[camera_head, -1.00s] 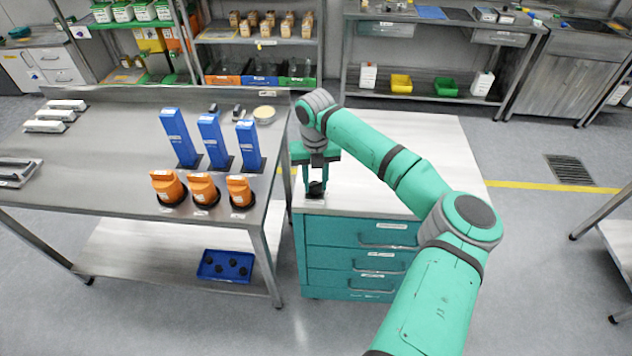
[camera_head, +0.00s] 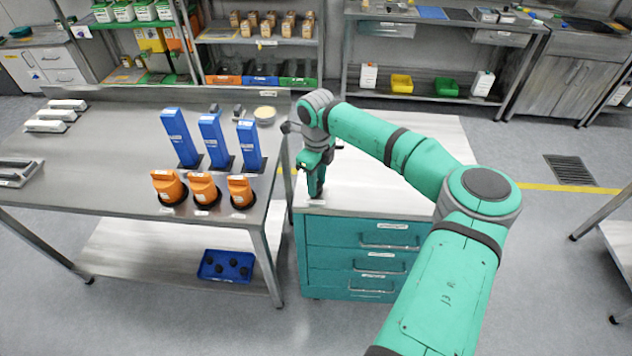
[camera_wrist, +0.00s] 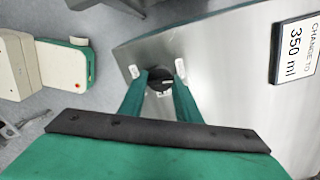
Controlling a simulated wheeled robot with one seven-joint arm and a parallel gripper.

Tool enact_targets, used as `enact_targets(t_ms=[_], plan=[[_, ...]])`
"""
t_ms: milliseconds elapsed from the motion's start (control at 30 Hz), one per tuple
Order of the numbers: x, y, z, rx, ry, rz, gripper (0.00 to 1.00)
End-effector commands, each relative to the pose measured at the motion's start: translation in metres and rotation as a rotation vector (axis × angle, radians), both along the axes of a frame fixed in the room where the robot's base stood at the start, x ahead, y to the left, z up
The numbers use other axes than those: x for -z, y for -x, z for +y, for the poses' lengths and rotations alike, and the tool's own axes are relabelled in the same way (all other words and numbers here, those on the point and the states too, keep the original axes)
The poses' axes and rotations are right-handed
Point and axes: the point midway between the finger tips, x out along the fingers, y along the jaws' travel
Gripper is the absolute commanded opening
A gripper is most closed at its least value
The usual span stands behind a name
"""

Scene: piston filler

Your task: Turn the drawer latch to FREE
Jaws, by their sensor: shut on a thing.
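The drawer latch is a dark round knob (camera_wrist: 160,78) with a small pale mark, set in the cabinet top near its front left corner. White labels (camera_wrist: 180,68) (camera_wrist: 133,72) sit on either side of it; I cannot read them. My gripper (camera_wrist: 160,90) points down and is shut on the knob, one finger on each side. In the head view my gripper (camera_head: 316,188) hides the knob, and only a pale plate shows at its foot. The teal drawer cabinet (camera_head: 330,232) has its drawers closed. Which position the latch points to, I cannot tell.
A steel table (camera_head: 110,150) stands left of the cabinet, with blue upright units (camera_head: 180,138) and orange-topped units (camera_head: 203,188). The cabinet top is otherwise mostly clear. A sign reading "CHANGE TO 350 ml" (camera_wrist: 297,45) lies at right in the wrist view.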

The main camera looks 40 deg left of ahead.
Motion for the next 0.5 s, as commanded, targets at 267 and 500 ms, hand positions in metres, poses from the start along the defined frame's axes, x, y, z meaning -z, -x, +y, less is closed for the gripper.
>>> enact_targets(t_ms=[267,500], plan=[[-0.0022,-0.0010,0.0017,-0.142,-0.003,-0.004,0.08],[-0.0021,-0.0013,0.0017,-0.195,-0.003,-0.004,0.08]])
